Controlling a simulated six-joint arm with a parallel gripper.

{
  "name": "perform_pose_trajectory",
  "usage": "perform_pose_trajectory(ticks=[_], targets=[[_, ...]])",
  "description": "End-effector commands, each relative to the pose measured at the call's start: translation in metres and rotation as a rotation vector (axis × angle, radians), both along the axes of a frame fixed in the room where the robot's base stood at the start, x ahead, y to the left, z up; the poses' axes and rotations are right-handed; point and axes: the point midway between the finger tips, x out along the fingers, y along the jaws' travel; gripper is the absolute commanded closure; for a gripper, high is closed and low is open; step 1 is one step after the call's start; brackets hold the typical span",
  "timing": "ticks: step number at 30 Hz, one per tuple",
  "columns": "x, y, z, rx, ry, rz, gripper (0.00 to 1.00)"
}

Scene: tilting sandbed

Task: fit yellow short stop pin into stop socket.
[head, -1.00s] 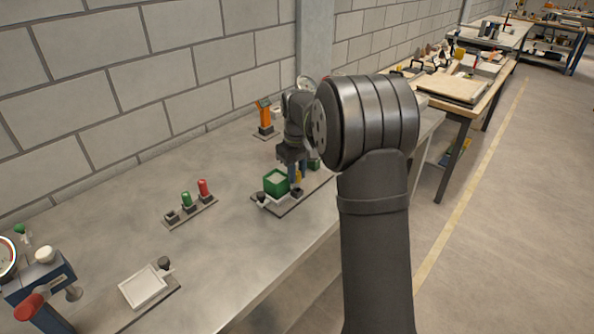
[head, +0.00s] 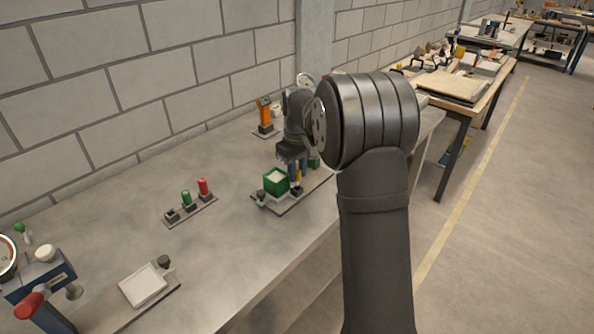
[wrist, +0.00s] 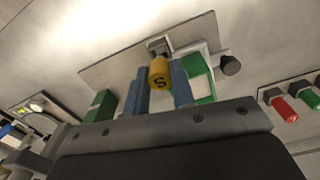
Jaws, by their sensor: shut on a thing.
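The yellow short stop pin (wrist: 160,75), marked "S", is between the two blue fingers of my gripper (wrist: 160,88) in the wrist view. My gripper is shut on it. In the head view the pin (head: 298,176) shows small below my gripper, just above a dark socket block (head: 297,190) on the grey base plate (head: 290,206). In the wrist view the grey socket block (wrist: 159,46) lies just past the pin's far end. The pin hides part of it, so I cannot tell whether the pin touches or enters it.
A green box with a pale filling (head: 276,180) stands close beside the socket, with a dark knob (head: 262,196) near the plate's edge. A green block (wrist: 100,105) is on the other side. A rack with green and red pins (head: 203,187) stands left, across clear bench.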

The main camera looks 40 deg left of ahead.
Motion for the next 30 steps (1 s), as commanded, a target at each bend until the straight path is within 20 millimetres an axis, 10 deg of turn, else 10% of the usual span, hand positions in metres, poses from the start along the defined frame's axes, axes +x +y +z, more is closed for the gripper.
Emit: perform_pose_trajectory(ticks=[30], targets=[[0.000,0.000,-0.017,0.000,0.000,0.000,1.00]])
